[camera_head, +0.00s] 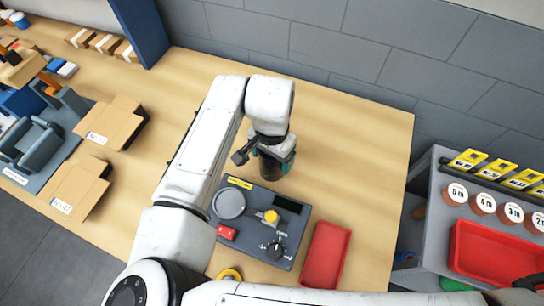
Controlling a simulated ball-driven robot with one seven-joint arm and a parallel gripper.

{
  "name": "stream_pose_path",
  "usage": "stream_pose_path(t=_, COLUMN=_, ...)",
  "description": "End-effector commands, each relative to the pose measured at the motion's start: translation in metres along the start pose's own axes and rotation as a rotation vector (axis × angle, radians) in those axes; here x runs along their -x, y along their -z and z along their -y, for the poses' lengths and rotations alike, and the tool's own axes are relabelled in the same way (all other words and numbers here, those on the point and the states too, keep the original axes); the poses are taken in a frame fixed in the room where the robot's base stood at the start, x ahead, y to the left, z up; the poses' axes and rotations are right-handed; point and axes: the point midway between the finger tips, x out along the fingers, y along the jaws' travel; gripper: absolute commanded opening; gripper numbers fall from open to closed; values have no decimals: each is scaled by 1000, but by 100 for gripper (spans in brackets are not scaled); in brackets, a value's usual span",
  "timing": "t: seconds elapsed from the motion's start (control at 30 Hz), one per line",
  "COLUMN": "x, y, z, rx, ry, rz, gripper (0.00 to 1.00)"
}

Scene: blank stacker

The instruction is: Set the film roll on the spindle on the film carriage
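My arm reaches over the wooden table, and my gripper (275,168) hangs near its middle, behind a dark control panel (258,228). The arm and wrist hide most of the gripper. Dark and teal parts show below the wrist, and I cannot tell whether the fingers are open or hold anything. Several round rolls with white length labels, possibly film rolls (483,204), sit in a row on the grey rack at the right. I cannot clearly identify a film carriage or its spindle. The panel carries a grey disc (229,203), a yellow knob and a dial.
A red tray (326,255) lies right of the panel. Another red bin (497,254) is on the grey rack (426,224). Open cardboard boxes (112,122) and a grey-blue fixture (30,145) stand at the left. The table's back right is clear.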

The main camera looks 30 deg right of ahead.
Motion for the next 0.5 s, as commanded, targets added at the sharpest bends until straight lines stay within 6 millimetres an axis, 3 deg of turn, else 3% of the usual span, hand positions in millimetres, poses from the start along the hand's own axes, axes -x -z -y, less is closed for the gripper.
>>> stream_pose_path(t=0.07, x=0, y=0, z=0, rx=0, ry=0, rz=0, gripper=73)
stream_pose_path(t=0.5, x=0, y=0, z=0, rx=0, ry=0, rz=0, gripper=31)
